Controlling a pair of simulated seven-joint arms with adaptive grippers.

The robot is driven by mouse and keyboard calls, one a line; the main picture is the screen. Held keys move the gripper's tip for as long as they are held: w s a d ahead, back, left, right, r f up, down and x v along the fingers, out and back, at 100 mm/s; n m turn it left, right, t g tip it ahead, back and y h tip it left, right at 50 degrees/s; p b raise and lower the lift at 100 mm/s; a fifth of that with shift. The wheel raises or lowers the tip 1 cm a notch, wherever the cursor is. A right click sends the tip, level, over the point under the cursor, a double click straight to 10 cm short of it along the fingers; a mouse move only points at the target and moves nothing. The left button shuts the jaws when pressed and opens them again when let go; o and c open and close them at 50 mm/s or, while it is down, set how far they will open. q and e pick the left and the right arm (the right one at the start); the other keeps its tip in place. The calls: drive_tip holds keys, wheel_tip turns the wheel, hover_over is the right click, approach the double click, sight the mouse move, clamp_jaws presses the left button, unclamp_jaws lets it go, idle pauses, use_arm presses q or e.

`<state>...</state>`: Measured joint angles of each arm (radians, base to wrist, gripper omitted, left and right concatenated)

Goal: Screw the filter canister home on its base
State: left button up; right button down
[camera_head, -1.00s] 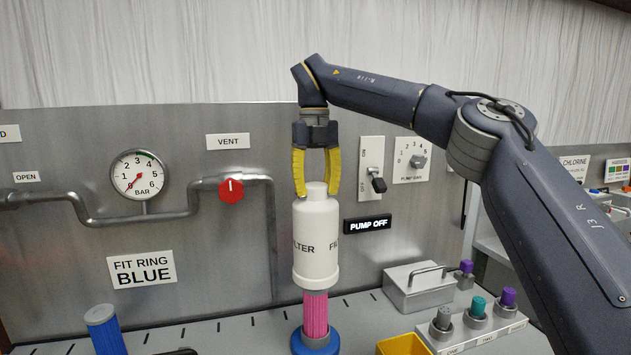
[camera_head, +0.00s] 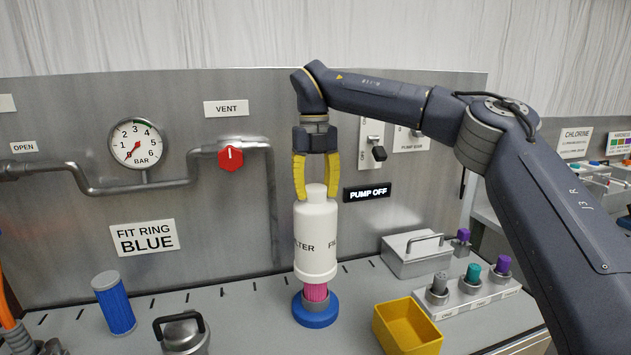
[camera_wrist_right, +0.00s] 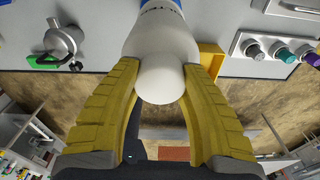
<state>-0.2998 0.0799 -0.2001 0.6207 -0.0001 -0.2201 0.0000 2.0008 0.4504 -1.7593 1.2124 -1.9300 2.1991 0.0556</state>
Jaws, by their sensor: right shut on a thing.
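The white filter canister (camera_head: 315,238) is upright over the blue round base (camera_head: 316,312) in the head view. A short length of the pink pleated cartridge (camera_head: 316,292) shows between the canister's lower rim and the base. My right gripper (camera_head: 316,192), with yellow fingers, is shut on the knob at the canister's top. In the right wrist view the yellow fingers stand on both sides of the white knob (camera_wrist_right: 163,78), and the canister body (camera_wrist_right: 160,38) lies beyond it. My left gripper is not in view.
A blue pleated cartridge (camera_head: 115,303) and a lidded grey pot (camera_head: 183,333) stand to the left. A yellow bin (camera_head: 381,325) is right of the base. A grey handled box (camera_head: 417,256) and a rack of coloured plugs (camera_head: 470,290) stand further right. The sign reads FIT RING BLUE (camera_head: 144,238).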

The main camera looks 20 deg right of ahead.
drive_tip(key=shift+f, duration=5.45)
idle(0.7)
drive_tip(key=c, duration=1.5)
unclamp_jaws()
clamp_jaws()
